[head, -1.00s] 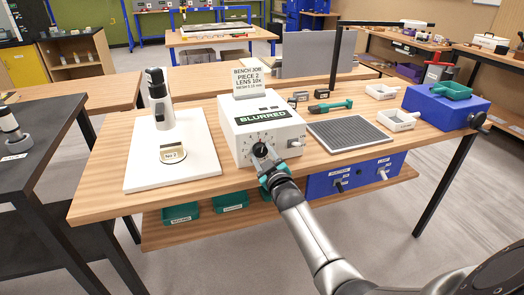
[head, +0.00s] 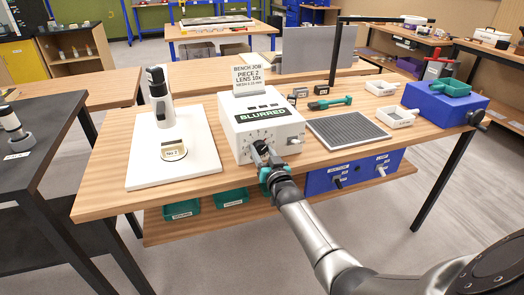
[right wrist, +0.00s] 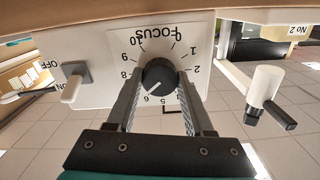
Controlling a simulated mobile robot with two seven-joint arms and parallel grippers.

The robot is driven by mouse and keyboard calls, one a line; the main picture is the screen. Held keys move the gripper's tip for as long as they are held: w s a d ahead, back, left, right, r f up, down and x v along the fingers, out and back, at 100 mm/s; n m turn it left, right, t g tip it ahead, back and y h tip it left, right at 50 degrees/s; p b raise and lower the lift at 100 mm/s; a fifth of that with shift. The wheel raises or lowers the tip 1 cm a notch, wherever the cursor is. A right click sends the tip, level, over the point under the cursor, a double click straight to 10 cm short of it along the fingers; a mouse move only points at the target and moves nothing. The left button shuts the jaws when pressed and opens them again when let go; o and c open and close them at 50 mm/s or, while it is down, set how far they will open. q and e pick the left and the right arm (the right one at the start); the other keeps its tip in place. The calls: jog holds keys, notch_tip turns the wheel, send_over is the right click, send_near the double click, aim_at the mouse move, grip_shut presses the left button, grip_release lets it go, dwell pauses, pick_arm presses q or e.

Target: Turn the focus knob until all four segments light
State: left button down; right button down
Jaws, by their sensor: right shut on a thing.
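The white focus box (head: 284,138) stands on the wooden bench, its dark display (head: 262,116) reading BLURRED. The segments on its top (head: 264,108) look dark. The black focus knob (right wrist: 159,74) is on its front, inside a FOCUS scale from 0 to 10. Its pale pointer line slants to the lower left in the right wrist view, near 6. My right gripper (head: 262,153) is shut on the knob, one finger on each side. In the head view it partly hides the knob. My left gripper is not in view.
A switch with a pale lever (right wrist: 72,88) sits beside the scale. Left of the box a microscope (head: 158,100) stands on a white board (head: 190,162). To the right are a grey mesh mat (head: 348,132), white trays (head: 395,117) and a blue box (head: 440,106).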

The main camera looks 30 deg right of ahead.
dwell(0.5)
jog(key=shift+c, duration=1.4)
grip_release()
jog(key=shift+s+a, duration=0.1)
jog(key=shift+s, duration=0.4)
jog(key=p+v, duration=0.3)
jog(key=v, duration=1.1)
jog(key=shift+p, duration=0.4)
jog(key=shift+a, duration=0.1)
